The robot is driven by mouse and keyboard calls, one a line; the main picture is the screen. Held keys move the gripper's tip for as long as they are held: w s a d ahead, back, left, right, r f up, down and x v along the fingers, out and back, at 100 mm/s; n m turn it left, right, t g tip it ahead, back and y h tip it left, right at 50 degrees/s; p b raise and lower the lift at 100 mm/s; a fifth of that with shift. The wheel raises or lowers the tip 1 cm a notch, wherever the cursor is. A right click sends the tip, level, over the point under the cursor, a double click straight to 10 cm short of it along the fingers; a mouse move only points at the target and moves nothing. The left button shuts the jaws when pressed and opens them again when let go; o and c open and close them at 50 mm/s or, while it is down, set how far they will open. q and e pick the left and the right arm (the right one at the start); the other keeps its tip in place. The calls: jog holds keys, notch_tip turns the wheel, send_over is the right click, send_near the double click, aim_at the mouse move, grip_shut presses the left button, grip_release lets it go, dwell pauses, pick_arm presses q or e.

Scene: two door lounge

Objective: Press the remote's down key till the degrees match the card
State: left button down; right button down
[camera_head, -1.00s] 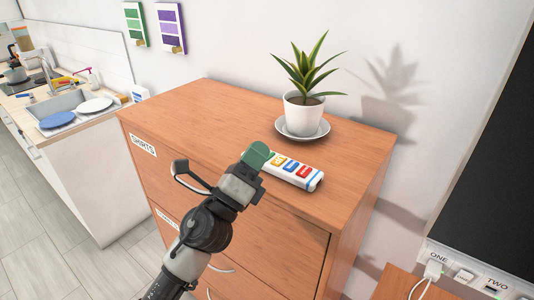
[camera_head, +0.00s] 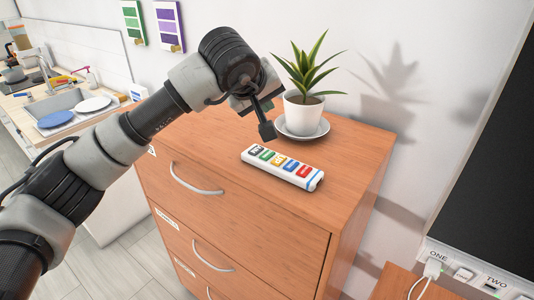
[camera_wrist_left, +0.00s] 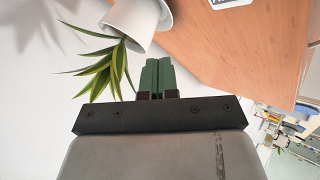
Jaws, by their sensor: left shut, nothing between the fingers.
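The white remote (camera_head: 283,167) lies flat on top of the wooden cabinet (camera_head: 340,192), with several coloured keys in a row. The key labels are too small to read, and I see no readable degrees. In the left wrist view, only a pale edge of what looks like the remote (camera_wrist_left: 229,3) shows at the top. My left gripper (camera_wrist_left: 157,76) is shut and empty, its green fingertips close together. In the head view my own wrist hides the fingertips, which are off the remote, towards the plant pot. My right gripper is out of view.
A potted plant (camera_head: 303,113) on a saucer (camera_head: 327,129) stands behind the remote. Green and purple cards (camera_head: 170,25) hang on the wall. A sink counter (camera_head: 75,110) is at left; a dark screen (camera_head: 495,170) and sockets are at right. The cabinet top's right side is clear.

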pick_arm(q)
jog(key=shift+f, duration=0.1)
dwell(0.3)
jog(key=b, duration=0.4)
send_over(264, 154)
notch_tip(264, 154, down, 8)
jog(key=shift+r, duration=0.15)
jog(key=shift+f+b, duration=0.5)
jog(key=shift+b, duration=0.05)
jog(key=shift+r, duration=0.1)
dwell(1.2)
jog(key=shift+f+b, duration=0.45)
jog(key=shift+b, duration=0.15)
